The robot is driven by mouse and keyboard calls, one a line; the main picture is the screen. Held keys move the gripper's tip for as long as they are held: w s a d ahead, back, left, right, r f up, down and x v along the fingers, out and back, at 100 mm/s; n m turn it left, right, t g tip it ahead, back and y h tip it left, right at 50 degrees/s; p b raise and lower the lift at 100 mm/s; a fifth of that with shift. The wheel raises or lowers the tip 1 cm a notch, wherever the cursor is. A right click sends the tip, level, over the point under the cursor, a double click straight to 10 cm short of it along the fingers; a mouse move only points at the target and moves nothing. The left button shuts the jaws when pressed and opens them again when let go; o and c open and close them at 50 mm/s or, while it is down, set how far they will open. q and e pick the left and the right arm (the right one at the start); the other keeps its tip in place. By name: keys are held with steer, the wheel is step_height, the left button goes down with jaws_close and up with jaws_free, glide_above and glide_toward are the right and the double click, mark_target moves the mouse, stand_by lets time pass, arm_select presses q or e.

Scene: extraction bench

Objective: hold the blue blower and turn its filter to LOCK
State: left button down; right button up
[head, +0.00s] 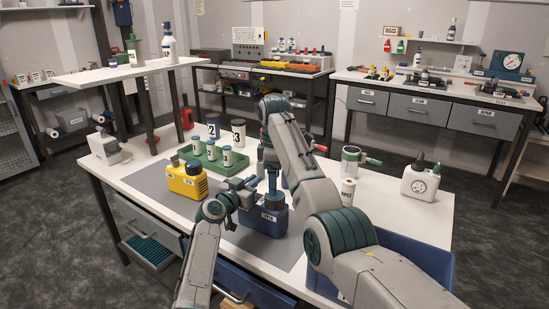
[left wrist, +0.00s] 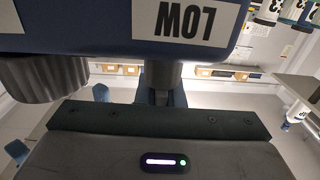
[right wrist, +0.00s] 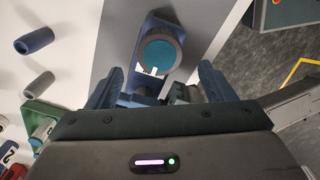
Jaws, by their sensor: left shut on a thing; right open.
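The blue blower (head: 268,222) stands on the grey mat, with a white label on its front. In the left wrist view its blue body (left wrist: 80,38) fills the top, with an upside-down label and a ribbed grey knob (left wrist: 42,78) at left. My left gripper (head: 246,194) is shut on the blower at its left side; the gripped part is mostly hidden. The round filter (right wrist: 160,54) has a teal top with a white mark. My right gripper (right wrist: 160,88) is open above the blower, its fingers apart on either side below the filter in the picture. I cannot read the filter's setting.
A yellow container (head: 187,181) and a green rack (head: 217,166) of white bottles stand left of the blower. A white jug (head: 420,183) stands right; a blue bin (head: 425,258) is at the front right.

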step_height(320, 180, up, 6)
stand_by(0.4)
steer(key=shift+r, duration=0.1)
arm_select(q)
steer(key=c, duration=1.5)
jaws_free()
steer(key=shift+a, duration=0.1)
